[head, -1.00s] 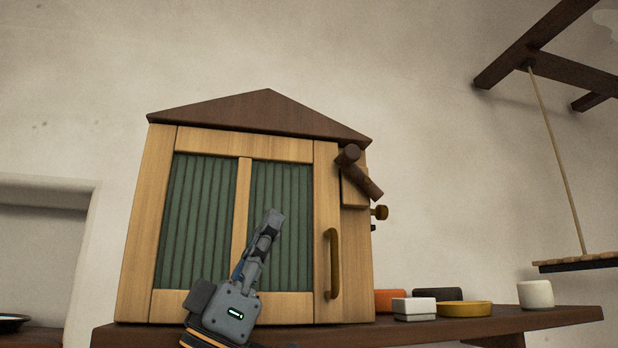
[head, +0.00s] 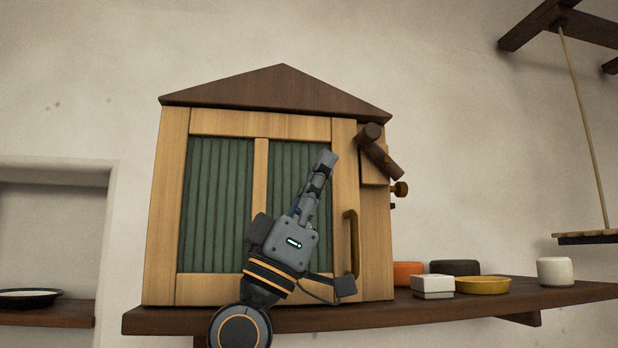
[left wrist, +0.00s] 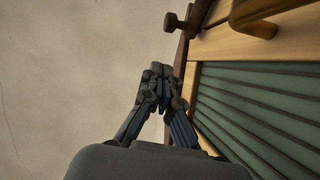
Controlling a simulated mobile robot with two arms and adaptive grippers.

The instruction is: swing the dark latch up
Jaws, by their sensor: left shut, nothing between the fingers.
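The dark latch (head: 380,154) is a brown bar with a round pivot knob, at the upper right of the wooden cabinet (head: 172,200). It slants down to the right from its pivot over a pale wooden block. In the left wrist view a dark brown knobbed piece (left wrist: 178,24), which looks like the latch, shows at the top. My left gripper (head: 328,158) is shut and empty in front of the cabinet's green ribbed door, pointing up, left of and apart from the latch. It also shows in the left wrist view (left wrist: 160,70). My right gripper is not in view.
A curved door handle (head: 351,245) is on the cabinet's right side, and a small knob (head: 400,189) sticks out beyond it. The shelf (head: 400,312) holds a white box (head: 432,287), a yellow dish (head: 482,286) and other small pieces. A hanging rack (head: 588,238) is at far right.

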